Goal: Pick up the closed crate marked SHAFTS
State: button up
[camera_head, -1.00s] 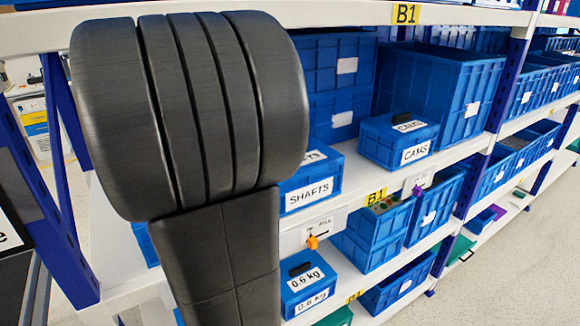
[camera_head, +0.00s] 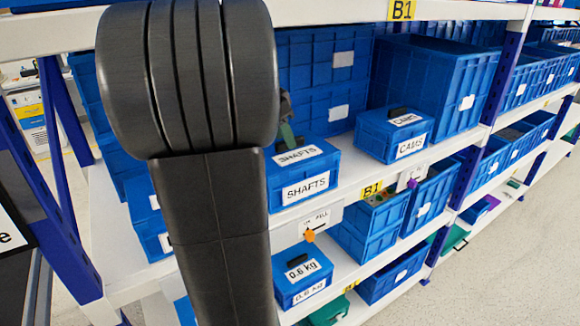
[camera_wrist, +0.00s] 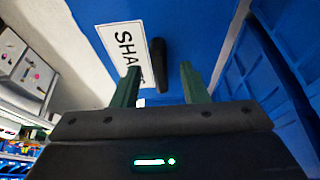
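The closed blue crate marked SHAFTS (camera_head: 275,192) stands on the middle shelf, partly hidden behind my arm in the head view. White SHAFTS labels are on its lid and front. In the wrist view its blue lid (camera_wrist: 185,30) fills the upper middle, with a label and a black bar handle (camera_wrist: 159,62). My gripper (camera_wrist: 160,78) points at the lid with its two green fingers apart, one to each side of the handle's line. I see no contact with the handle. In the head view a green part of my gripper (camera_head: 286,134) shows just above the lid.
A closed crate marked CAMS (camera_head: 372,138) stands to the right on the same shelf. Large blue bins (camera_head: 438,85) stand behind. An orange knob (camera_head: 310,236) is on the shelf front below. A 0.6 kg crate (camera_head: 285,292) sits on the shelf beneath. The upper shelf edge (camera_head: 330,14) runs overhead.

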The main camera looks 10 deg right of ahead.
jog(key=shift+w+d+f, duration=0.25)
jog(key=shift+d+f, duration=0.1)
jog(key=shift+d, duration=0.35)
jog(key=shift+f, duration=0.2)
grip_shut()
dwell(0.8)
